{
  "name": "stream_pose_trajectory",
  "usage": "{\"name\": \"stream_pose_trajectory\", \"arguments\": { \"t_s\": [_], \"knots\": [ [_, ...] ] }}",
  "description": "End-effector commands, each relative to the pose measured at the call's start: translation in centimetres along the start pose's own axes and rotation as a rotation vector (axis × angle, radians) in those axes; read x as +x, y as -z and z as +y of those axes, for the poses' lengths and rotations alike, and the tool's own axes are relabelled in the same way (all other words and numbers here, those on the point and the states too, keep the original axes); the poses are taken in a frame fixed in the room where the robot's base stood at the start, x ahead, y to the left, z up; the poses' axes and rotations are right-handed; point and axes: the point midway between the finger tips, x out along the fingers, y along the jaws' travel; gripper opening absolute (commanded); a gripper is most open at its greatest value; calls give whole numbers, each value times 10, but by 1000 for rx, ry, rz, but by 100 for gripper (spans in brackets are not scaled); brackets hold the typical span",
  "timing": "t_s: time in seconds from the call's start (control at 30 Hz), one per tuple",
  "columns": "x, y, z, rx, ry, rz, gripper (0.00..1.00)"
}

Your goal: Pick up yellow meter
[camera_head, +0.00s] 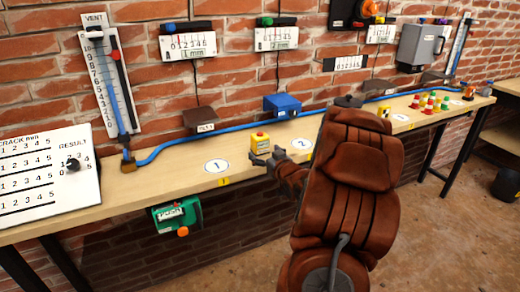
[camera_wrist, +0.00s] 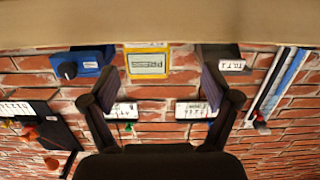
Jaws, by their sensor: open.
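The yellow meter (camera_head: 260,143) is a small yellow block with a red part on top. It stands on the wooden bench between the round marks 1 and 2. In the wrist view, where the scene looks upside down, the yellow meter (camera_wrist: 147,48) shows its labelled display. My gripper (camera_head: 268,157) is at the bench's front edge, close in front of the meter. In the wrist view my gripper (camera_wrist: 158,75) is open, with its two fingers apart on either side of the meter's outline. I cannot tell the remaining gap to it.
A blue box (camera_head: 282,105) and a dark tilt box (camera_head: 200,120) stand behind. A blue hose (camera_head: 170,147) runs along the bench. Cones (camera_head: 430,103) stand to the right. A green device (camera_head: 178,215) hangs below the front edge. A white board (camera_head: 45,185) stands left.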

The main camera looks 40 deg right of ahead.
Motion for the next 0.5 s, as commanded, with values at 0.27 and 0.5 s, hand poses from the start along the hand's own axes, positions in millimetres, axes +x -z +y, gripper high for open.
{"name": "stream_pose_trajectory", "arguments": {
  "t_s": [0.27,0.5],
  "knots": [
    [-2,2,19,32,-5,105,88],
    [18,6,18,32,-3,107,88]
  ]
}}
